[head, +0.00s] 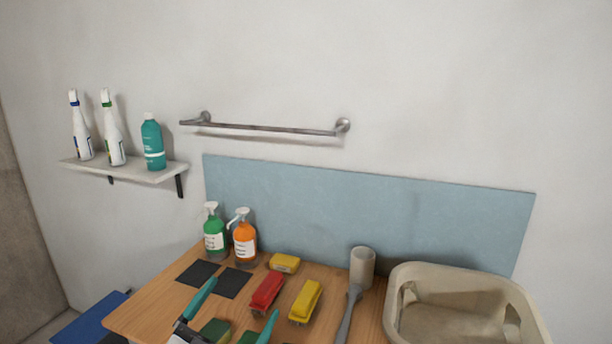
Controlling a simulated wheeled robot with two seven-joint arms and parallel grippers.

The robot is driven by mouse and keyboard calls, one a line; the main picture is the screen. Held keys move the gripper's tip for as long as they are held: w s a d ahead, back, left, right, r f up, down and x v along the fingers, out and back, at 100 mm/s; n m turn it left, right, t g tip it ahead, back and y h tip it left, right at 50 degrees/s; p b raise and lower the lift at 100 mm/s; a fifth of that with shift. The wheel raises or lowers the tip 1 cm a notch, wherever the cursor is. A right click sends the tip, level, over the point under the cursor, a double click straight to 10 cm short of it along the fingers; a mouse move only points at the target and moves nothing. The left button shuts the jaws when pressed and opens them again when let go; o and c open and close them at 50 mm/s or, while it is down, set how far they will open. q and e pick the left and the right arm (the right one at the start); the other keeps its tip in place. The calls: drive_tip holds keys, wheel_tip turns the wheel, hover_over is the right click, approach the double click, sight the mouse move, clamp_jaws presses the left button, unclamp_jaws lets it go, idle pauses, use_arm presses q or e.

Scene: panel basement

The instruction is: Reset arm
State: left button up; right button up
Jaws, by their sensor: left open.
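My left gripper (243,298) shows at the bottom of the head view, with two teal fingers set wide apart. It is open, and nothing shows held between the fingers. It is over the front part of the wooden table (150,310). A red brush (267,291) and a yellow brush (305,302) lie on the table beyond and to the right of it. Green sponges (215,330) show low in the picture by the fingers, partly cut off. My right gripper is not in view.
A green spray bottle (214,232) and an orange pump bottle (244,240) stand at the back, behind black squares (198,272). A yellow sponge (285,263), grey cup (362,268), long-handled tool (348,315) and beige basin (400,285) lie rightward. A shelf (135,169) holds bottles.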

use_arm(q)
drive_tip(key=s+a+f+n+g+y, duration=0.35)
drive_tip(key=a+f+y, duration=0.2)
drive_tip(key=f, duration=0.35)
drive_tip(key=s+a+f+n+g+y, duration=0.3)
drive_tip(key=a+f+n+g+y, duration=0.15)
drive_tip(key=f+y, duration=0.35)
drive_tip(key=s+f+m+g+h, duration=0.1)
drive_tip(key=s+f+g, duration=0.3)
drive_tip(key=s+f, duration=0.3)
drive_tip(key=s+f+g+h, duration=0.2)
drive_tip(key=s+f+g, duration=0.25)
drive_tip(key=s, duration=0.55)
wheel_tip(320, 180, down, 24)
drive_tip(key=g, duration=0.1)
drive_tip(key=s+a+f+m+g, duration=0.1)
drive_tip(key=s+a+f, duration=0.1)
drive_tip(key=s+f, duration=1.4)
drive_tip(key=shift+s+a+f+y, duration=0.15)
drive_tip(key=shift+s+f+y, duration=0.2)
drive_tip(key=shift+f, duration=0.5)
drive_tip(key=shift+g, duration=0.25)
